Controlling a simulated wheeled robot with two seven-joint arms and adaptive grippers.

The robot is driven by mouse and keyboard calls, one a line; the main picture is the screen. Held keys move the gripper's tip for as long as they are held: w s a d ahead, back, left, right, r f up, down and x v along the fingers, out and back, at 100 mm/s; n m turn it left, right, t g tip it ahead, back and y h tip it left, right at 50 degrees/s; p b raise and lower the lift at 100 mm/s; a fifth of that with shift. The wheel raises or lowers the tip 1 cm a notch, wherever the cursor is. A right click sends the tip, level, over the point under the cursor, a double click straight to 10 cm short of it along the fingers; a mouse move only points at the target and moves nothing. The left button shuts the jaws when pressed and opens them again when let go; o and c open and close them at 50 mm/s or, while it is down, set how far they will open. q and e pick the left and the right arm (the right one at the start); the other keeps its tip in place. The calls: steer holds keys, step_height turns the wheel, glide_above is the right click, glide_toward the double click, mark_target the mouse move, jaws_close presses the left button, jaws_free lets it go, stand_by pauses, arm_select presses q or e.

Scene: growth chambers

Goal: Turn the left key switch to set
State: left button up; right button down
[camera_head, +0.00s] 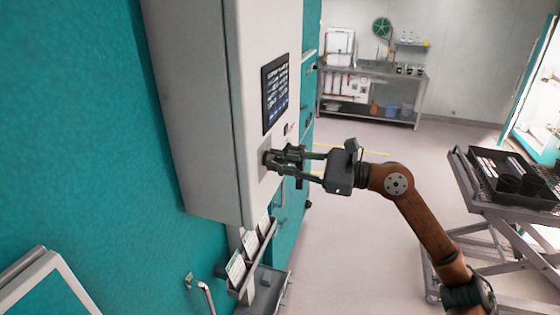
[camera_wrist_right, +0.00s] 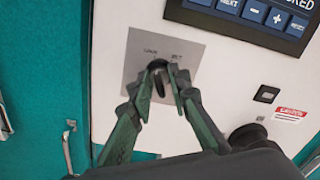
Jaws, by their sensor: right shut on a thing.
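The left key switch (camera_wrist_right: 158,80) sits on a grey square plate (camera_wrist_right: 136,58) on the white control cabinet (camera_head: 230,180). Two small labels show above the switch; the right one looks like "SET", the left one is hard to read. My right gripper (camera_wrist_right: 166,82) is shut on the key switch, with a finger on each side of it. In the head view my right gripper (camera_head: 272,160) reaches the cabinet front from the right and hides most of the switch. My left gripper is not in view.
A touch panel (camera_head: 275,92) is above the switch. A caution label (camera_wrist_right: 289,114) and a dark round knob (camera_wrist_right: 248,135) are to its right. A card rack (camera_head: 250,258) hangs below the cabinet. A cart with a black tray (camera_head: 478,190) stands at right; floor between is clear.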

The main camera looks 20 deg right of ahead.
steer(key=m+p, duration=0.1)
steer(key=m, duration=0.4)
steer(key=m+p, duration=0.2)
steer(key=m, duration=0.4)
stand_by(0.3)
steer(key=shift+m, duration=0.4)
steer(key=c, duration=2.2)
jaws_free()
steer(key=shift+o, duration=0.2)
